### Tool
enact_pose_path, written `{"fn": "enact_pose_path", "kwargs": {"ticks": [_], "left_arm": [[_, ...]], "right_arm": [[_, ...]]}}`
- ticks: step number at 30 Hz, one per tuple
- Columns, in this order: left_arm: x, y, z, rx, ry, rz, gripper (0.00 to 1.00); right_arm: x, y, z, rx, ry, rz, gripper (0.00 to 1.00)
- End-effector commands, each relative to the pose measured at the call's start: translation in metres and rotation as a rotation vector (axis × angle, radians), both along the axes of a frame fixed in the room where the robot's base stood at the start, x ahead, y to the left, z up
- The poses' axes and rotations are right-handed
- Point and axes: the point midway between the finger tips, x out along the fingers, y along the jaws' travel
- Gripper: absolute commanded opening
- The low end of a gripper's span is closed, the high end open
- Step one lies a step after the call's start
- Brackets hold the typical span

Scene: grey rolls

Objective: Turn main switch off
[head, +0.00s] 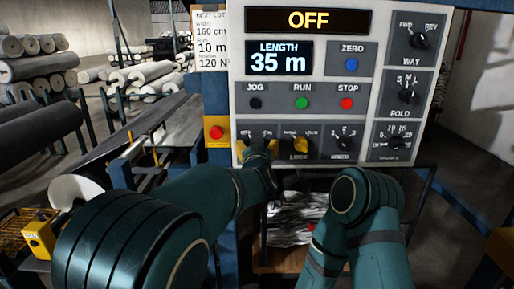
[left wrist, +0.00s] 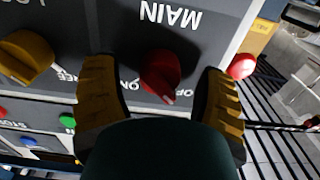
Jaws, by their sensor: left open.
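The MAIN switch is a red knob (left wrist: 160,70) on the grey panel (left wrist: 205,25), seen upside down in the left wrist view. Its white mark lies near the partly hidden OFF label. In the head view my left gripper (head: 259,146) hides the knob. My left gripper (left wrist: 156,70) is open, with one yellow finger on each side of the knob. I see a gap on both sides; contact is not visible. The panel display (head: 308,20) reads OFF. My right arm shows at lower right, its gripper out of sight.
The yellow LOCK knob (head: 300,144) is close right of my left gripper. A red button on a yellow box (head: 216,132) is close left. JOG, RUN (head: 302,103) and STOP (head: 347,103) buttons are above. Grey rolls (head: 45,65) lie on racks at left.

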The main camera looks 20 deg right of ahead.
Motion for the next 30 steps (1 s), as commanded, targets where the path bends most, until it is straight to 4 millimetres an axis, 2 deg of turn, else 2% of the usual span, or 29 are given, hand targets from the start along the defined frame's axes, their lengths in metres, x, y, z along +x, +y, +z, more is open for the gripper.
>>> {"fn": "enact_pose_path", "kwargs": {"ticks": [5,8,21,25,30], "left_arm": [[-0.009,0.002,0.001,0.000,0.000,-0.001,0.71],[-0.021,0.006,0.000,0.000,0.001,0.000,0.71],[-0.096,0.027,0.001,-0.001,0.000,-0.002,0.71],[-0.109,0.031,0.001,-0.001,-0.001,-0.002,0.71],[-0.115,0.033,0.000,0.000,-0.001,0.000,0.71]], "right_arm": [[0.000,0.000,0.000,0.000,0.000,0.000,0.00],[0.000,0.000,0.000,0.000,0.000,0.000,0.00],[0.000,0.000,0.000,0.000,0.000,0.000,0.00],[0.000,0.000,0.000,0.000,0.000,0.000,0.00],[0.000,0.000,0.000,0.000,0.000,0.000,0.00]]}}
